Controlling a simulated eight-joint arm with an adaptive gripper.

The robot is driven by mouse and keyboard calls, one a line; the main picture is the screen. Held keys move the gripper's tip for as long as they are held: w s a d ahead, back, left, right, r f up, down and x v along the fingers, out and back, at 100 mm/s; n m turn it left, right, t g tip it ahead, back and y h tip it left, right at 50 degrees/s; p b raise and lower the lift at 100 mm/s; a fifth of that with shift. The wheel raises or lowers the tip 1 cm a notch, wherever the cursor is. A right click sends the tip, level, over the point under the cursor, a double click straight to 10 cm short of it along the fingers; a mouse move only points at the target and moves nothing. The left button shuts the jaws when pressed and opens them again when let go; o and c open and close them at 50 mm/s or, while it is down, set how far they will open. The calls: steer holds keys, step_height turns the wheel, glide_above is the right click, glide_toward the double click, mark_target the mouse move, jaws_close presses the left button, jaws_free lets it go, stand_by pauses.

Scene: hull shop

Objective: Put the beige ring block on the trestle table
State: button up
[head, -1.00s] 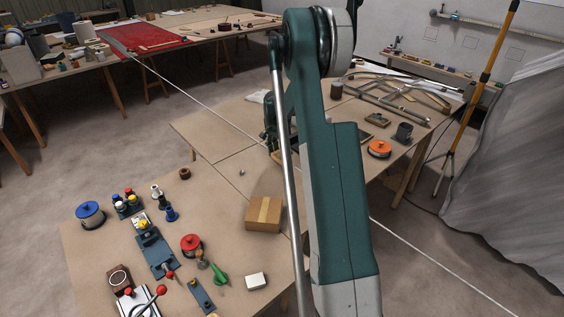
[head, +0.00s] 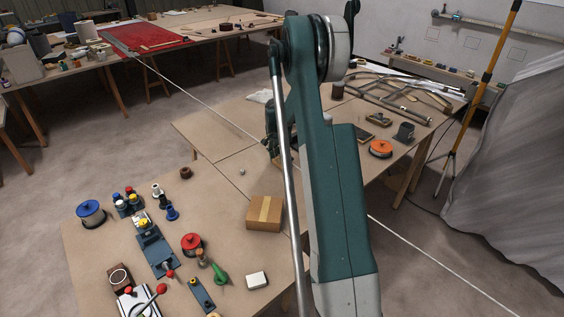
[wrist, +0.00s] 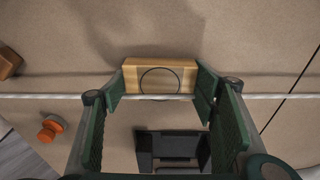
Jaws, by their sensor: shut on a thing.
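The beige ring block (wrist: 184,68), a pale wooden block with a dark ring outline on its face, sits between the two green fingers of my gripper (wrist: 160,86) in the wrist view. The fingers are shut on its two ends. In the head view my gripper (head: 271,132) is partly hidden behind my arm, over the trestle table (head: 222,118), and the block cannot be made out clearly. The brown tabletop also fills most of the wrist view (wrist: 60,50). I cannot tell whether the block touches it.
A pale taut line (head: 200,103) crosses the scene and the wrist view. A dark bracket (wrist: 145,158) and an orange spool (wrist: 50,130) show below. A carton (head: 264,213) and several tools crowd the near table. The middle table's left part is mostly clear.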

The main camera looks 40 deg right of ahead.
mark_target(280, 162)
steer(key=shift+f, duration=0.1)
steer(key=o, duration=0.5)
steer(key=shift+f, duration=0.1)
steer(key=shift+c, duration=0.2)
steer(key=o, duration=0.5)
steer(key=shift+c, duration=0.2)
steer(key=shift+r, duration=0.2)
step_height(280, 162, up, 12)
steer(key=a+p, duration=0.1)
steer(key=shift+a+p, duration=0.25)
steer(key=shift+p, duration=0.1)
